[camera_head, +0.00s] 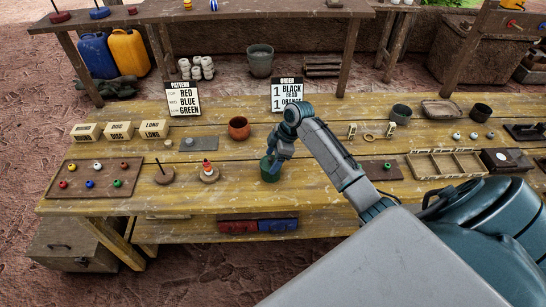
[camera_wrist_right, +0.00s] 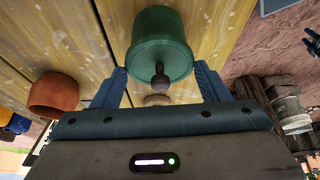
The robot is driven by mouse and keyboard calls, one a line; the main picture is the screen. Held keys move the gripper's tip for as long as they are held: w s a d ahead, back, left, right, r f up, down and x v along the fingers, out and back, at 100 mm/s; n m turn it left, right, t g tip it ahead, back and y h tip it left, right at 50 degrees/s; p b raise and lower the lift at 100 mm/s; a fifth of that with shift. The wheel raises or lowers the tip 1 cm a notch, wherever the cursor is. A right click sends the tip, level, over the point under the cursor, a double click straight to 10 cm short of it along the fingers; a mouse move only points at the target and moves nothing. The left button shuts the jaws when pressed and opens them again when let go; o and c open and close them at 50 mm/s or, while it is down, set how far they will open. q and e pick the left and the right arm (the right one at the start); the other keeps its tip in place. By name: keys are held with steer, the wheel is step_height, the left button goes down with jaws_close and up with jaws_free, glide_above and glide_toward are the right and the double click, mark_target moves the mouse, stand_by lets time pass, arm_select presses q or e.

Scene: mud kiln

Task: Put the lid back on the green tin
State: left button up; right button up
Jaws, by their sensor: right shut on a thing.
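The green tin (camera_head: 270,174) stands upright near the front middle of the plank table. My right gripper (camera_head: 273,157) is directly above it, pointing down. In the right wrist view the tin (camera_wrist_right: 160,28) is between my fingertips, and a dark round knob (camera_wrist_right: 160,75) sticks up from the lid at its top. My fingers are at the lid's edge, one on each side, shut on the lid. The lid is at the tin's mouth; I cannot tell whether it is fully seated. My left gripper is not in view.
A peg stand with red and white rings (camera_head: 208,173) stands to the left, with a bare peg base (camera_head: 164,175) beyond it. An orange pot (camera_head: 239,132) is behind the tin. A divided wooden tray (camera_head: 446,166) lies to the right. The table just left of the tin is clear.

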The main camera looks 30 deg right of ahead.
stand_by(0.6)
stand_by(0.3)
steer(key=o, duration=1.2)
steer(key=shift+o, duration=0.2)
steer(key=shift+p, duration=0.3)
steer(key=shift+r+p, duration=3.25)
steer(key=shift+r, duration=0.3)
steer(key=shift+c, duration=0.4)
steer(key=shift+f, duration=0.1)
jaws_close()
